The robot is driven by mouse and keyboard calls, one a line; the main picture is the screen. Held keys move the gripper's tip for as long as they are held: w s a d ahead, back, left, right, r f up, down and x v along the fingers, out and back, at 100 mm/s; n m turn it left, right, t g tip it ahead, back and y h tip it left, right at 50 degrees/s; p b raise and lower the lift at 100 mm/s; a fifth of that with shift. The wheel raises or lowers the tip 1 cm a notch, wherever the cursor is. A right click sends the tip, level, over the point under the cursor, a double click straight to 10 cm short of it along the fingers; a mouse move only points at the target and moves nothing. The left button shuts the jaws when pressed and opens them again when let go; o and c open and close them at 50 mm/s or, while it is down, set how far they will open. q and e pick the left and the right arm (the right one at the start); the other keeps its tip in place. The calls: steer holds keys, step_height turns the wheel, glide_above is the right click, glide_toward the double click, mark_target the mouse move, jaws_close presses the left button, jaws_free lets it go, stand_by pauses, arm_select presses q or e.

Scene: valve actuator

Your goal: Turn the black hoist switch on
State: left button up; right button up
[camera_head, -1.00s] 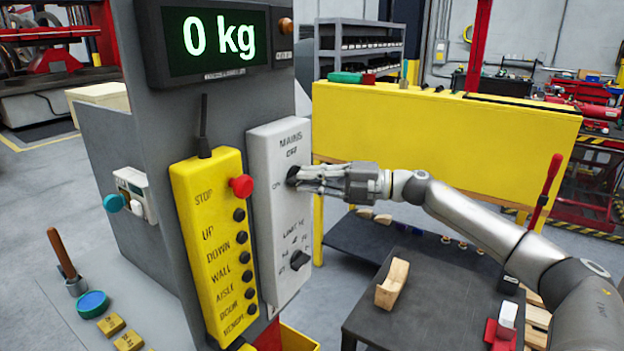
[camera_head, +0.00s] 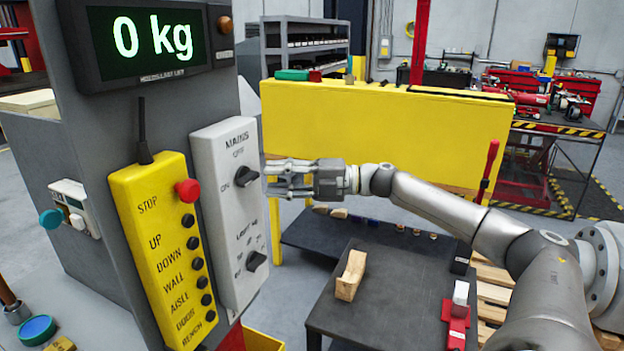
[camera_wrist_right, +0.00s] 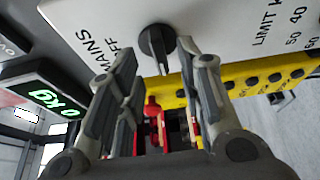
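The black hoist switch (camera_head: 246,176) is a round rotary knob with a raised ridge on the grey MAINS panel (camera_head: 226,215). Its ridge lies roughly sideways, in line with the ON mark at its left; OFF is above it. The switch also shows in the right wrist view (camera_wrist_right: 157,43), just beyond the fingers. My right gripper (camera_head: 276,179) is open and empty, just right of the switch and apart from it. Its spread fingers also show in the right wrist view (camera_wrist_right: 166,62). My left gripper is not in view.
A yellow button pendant (camera_head: 165,250) with a red stop button (camera_head: 188,191) hangs left of the panel. A LIMIT knob (camera_head: 256,260) sits below the switch. The display (camera_head: 150,42) reads 0 kg. A dark table (camera_head: 395,310) with a wooden block (camera_head: 351,276) stands below my right arm.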

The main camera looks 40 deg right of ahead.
steer(key=v, duration=0.7)
steer(key=shift+s+d, duration=0.3)
stand_by(0.4)
steer(key=shift+r, duration=0.1)
stand_by(0.5)
